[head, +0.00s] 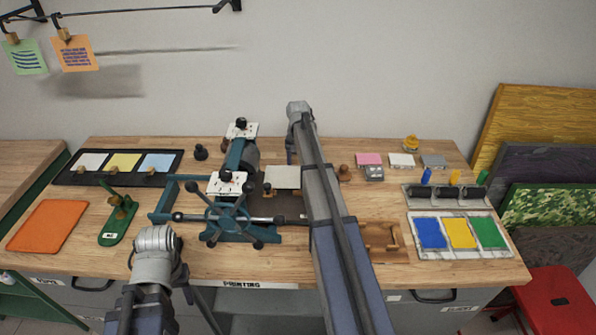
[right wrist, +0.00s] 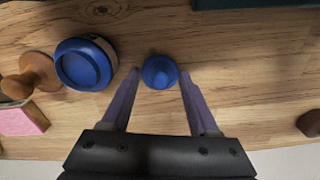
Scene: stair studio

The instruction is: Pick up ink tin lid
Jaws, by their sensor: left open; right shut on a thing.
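In the right wrist view a small round blue knobbed piece (right wrist: 160,72), which looks like the ink tin lid, sits between the two fingertips of my right gripper (right wrist: 159,78). The gripper is shut on it, with one finger at each side. A larger round blue tin (right wrist: 84,65) with a raised rim stands just to its left. In the head view my right arm covers the right gripper and the lid. My left gripper (head: 158,245) is open at the front left of the bench; its fingers are hard to make out.
A press with a spoked wheel (head: 228,212) stands mid-bench, left of my right arm. A tray of blue, yellow and green pads (head: 414,240) lies at the right. A green stamp tool (head: 117,222) and orange sheet (head: 47,225) lie at the left. A pink block (right wrist: 22,122) shows near the tin.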

